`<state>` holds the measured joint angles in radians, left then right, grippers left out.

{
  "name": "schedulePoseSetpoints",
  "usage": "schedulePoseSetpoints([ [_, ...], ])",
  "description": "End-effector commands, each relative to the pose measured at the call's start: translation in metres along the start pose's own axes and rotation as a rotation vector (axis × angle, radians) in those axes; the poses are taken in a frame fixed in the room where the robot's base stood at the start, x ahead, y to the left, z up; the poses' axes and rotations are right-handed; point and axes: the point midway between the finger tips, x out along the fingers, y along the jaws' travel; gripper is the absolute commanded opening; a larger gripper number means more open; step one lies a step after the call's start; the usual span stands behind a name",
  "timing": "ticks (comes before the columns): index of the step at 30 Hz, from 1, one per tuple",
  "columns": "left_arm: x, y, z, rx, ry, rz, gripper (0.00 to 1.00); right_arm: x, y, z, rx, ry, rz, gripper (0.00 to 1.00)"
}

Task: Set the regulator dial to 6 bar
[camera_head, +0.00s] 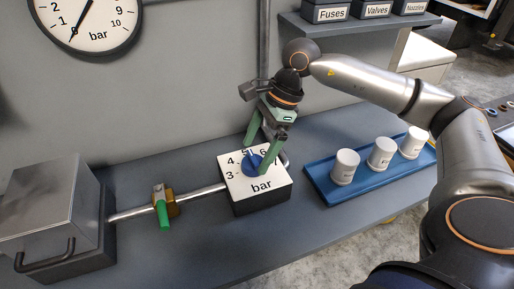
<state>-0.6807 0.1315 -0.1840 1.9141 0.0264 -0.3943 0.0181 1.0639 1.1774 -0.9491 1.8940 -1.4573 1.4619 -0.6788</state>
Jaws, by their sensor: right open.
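The regulator (261,202) is a dark box with a white top face marked with numbers and "bar". Its blue dial (251,166) sits on that face, with 3, 4, 5 and 6 readable around its left and far side. The dial's pointer appears turned toward the far side near 5, but it is too small to tell exactly. My left gripper is not in view.
A pipe with a green-handled valve (164,208) runs left from the regulator to a grey metal box (50,212). A blue tray (322,186) with three white canisters stands to the right. A round bar gauge (85,22) hangs on the wall. The bench front is clear.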

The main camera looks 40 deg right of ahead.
Motion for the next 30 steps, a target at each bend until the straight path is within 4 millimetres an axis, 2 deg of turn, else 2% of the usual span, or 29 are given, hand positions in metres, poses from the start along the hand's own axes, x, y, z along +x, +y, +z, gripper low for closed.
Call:
schedulePoseSetpoints([
  [10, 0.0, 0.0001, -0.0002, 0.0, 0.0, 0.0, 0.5, 0.0042, 0.0003, -0.0001, 0.0, 0.0, 0.001, 0.99],
  [30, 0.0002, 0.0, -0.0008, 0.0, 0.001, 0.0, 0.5, 0.0036, 0.0001, -0.0001, 0.001, 0.0, 0.0, 0.23],
])
